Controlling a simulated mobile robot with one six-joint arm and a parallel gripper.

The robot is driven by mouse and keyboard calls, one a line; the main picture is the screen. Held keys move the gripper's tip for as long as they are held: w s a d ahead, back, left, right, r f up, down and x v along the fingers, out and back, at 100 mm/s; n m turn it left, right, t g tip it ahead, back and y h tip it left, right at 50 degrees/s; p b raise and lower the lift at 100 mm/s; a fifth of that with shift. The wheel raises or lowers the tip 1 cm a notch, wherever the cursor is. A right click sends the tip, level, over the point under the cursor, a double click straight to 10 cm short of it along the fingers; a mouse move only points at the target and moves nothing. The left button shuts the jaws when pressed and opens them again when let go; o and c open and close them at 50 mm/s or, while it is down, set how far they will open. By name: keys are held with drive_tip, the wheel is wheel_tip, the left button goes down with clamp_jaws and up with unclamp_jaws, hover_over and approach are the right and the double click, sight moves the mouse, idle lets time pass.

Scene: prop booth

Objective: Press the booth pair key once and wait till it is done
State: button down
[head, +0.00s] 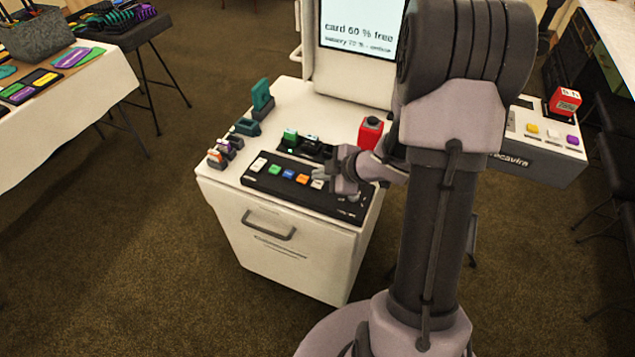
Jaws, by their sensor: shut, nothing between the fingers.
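A black key panel (262,184) lies along the front of a white booth cabinet (290,240). It carries a row of keys: a white key (258,165), a green key (273,169), a blue key (288,174), an orange key (302,179) and a pale key partly behind my fingers. The key labels are too small to read, so I cannot tell which one is the pair key. My gripper (319,178) is shut and empty, over the panel just right of the orange key. I cannot tell whether it touches a key. The screen (358,35) reads "card 60 % free", with smaller text below.
A red block-shaped device (370,132) stands behind my gripper. Green devices (262,98) and small items stand at the cabinet's left. A side shelf (540,160) with coloured keys is at right. A table with a white cloth (60,130) is at left. Carpet between is clear.

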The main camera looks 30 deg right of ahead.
sight(320, 185)
idle(0.8)
drive_tip(key=shift+f, duration=0.4)
drive_tip(key=shift+f+b, duration=0.4)
drive_tip(key=shift+b, duration=0.1)
idle(0.6)
drive_tip(key=shift+r+p, duration=0.8)
drive_tip(key=shift+p, duration=0.1)
drive_tip(key=shift+r, duration=0.1)
wheel_tip(320, 185, up, 5)
drive_tip(key=p, duration=0.5)
